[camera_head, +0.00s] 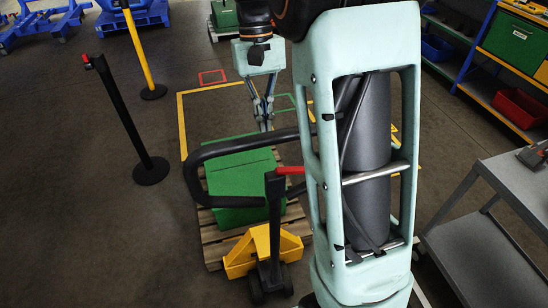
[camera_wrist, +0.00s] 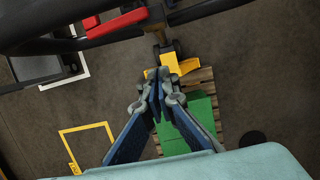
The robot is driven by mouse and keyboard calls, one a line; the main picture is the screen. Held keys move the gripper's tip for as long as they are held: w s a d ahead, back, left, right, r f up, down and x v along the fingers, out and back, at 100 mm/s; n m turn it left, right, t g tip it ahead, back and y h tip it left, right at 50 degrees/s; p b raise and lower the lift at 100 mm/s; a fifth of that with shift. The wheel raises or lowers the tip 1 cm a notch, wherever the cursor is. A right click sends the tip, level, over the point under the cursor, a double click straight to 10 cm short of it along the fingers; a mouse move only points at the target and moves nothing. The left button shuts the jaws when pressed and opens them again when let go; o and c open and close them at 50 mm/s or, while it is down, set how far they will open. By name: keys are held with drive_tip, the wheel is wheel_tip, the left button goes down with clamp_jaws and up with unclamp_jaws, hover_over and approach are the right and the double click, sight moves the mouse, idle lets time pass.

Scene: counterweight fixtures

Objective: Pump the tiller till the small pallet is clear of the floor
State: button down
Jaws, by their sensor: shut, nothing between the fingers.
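The yellow pallet truck (camera_head: 262,250) stands at the near end of the wooden pallet (camera_head: 213,248). Its black tiller (camera_head: 275,215) rises upright to a black loop handle (camera_head: 193,180) with a red lever (camera_head: 290,170). A green crate (camera_head: 240,175) sits on the pallet, which also shows in the wrist view (camera_wrist: 203,76). Whether the pallet touches the floor cannot be told. My gripper (camera_head: 264,127) is shut and empty, just beyond the loop handle. In the wrist view the fingertips (camera_wrist: 157,78) point toward the handle bar (camera_wrist: 105,40), apart from the red lever (camera_wrist: 128,21).
A black post (camera_head: 130,120) and a yellow post (camera_head: 140,50) stand at the left. A grey cart (camera_head: 480,250) and a shelf with a red bin (camera_head: 519,107) are at the right. Yellow tape (camera_head: 181,125) marks the floor. The left floor is mostly clear.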

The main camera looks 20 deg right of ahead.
drive_tip(key=s+f, duration=0.5)
drive_tip(key=f, duration=0.2)
drive_tip(key=shift+s+f+p, duration=0.15)
drive_tip(key=shift+s+p, duration=0.25)
drive_tip(key=shift+s, duration=0.1)
